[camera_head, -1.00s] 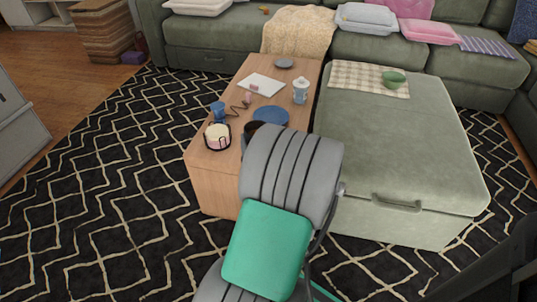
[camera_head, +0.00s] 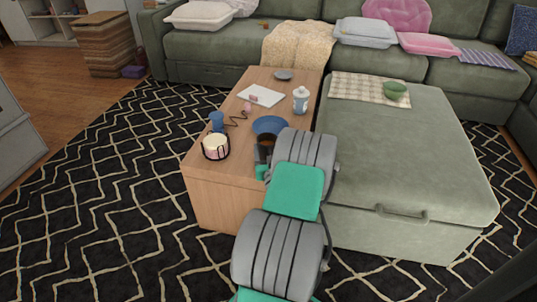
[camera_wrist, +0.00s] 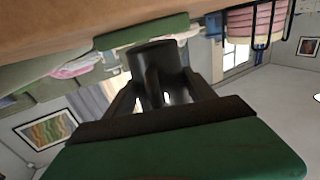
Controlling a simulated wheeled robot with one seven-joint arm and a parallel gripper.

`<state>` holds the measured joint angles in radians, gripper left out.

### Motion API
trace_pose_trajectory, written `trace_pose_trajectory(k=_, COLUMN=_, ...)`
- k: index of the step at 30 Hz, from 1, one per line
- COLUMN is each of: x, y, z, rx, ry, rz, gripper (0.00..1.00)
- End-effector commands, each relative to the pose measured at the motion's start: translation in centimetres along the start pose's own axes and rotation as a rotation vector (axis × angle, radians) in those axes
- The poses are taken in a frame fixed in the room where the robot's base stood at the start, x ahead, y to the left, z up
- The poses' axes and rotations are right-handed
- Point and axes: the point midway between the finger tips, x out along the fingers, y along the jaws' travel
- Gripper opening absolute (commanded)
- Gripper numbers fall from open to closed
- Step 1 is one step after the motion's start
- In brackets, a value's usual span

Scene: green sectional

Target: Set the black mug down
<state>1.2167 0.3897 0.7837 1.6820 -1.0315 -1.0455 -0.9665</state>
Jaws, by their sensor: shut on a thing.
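The black mug (camera_head: 267,139) is at the near right part of the wooden coffee table (camera_head: 215,185), just below the blue plate in the head view. My gripper (camera_head: 262,156) is beside it, partly hidden by my arm. In the wrist view the black mug (camera_wrist: 154,62) sits between the two dark fingers of my gripper (camera_wrist: 160,95), which are shut on it around its handle. That view is turned over, with the tabletop along the top. I cannot tell whether the mug's base touches the tabletop.
A blue plate (camera_head: 270,125) lies close behind the mug. A pale candle in a dark holder (camera_head: 215,147) and a blue cup (camera_head: 217,120) stand to the left. A white lidded jar (camera_head: 301,100) is farther back. The green ottoman (camera_head: 400,150) adjoins the table's right side.

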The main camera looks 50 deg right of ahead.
Motion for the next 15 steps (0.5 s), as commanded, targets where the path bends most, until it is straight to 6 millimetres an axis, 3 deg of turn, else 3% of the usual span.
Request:
trace_pose_trajectory(k=1, x=0.10, y=0.08, z=0.77, rx=0.000, ry=0.005, rz=0.001, gripper=0.00)
trace_pose_trajectory(k=12, x=0.09, y=0.07, z=0.85, rx=-0.001, ry=0.006, rz=0.000, gripper=0.00)
trace_pose_trajectory(k=13, x=0.04, y=0.04, z=0.95, rx=-0.001, ry=0.004, rz=0.000, gripper=0.64)
trace_pose_trajectory(k=15, x=0.03, y=0.04, z=0.84, rx=-0.001, ry=0.003, rz=0.000, gripper=0.70)
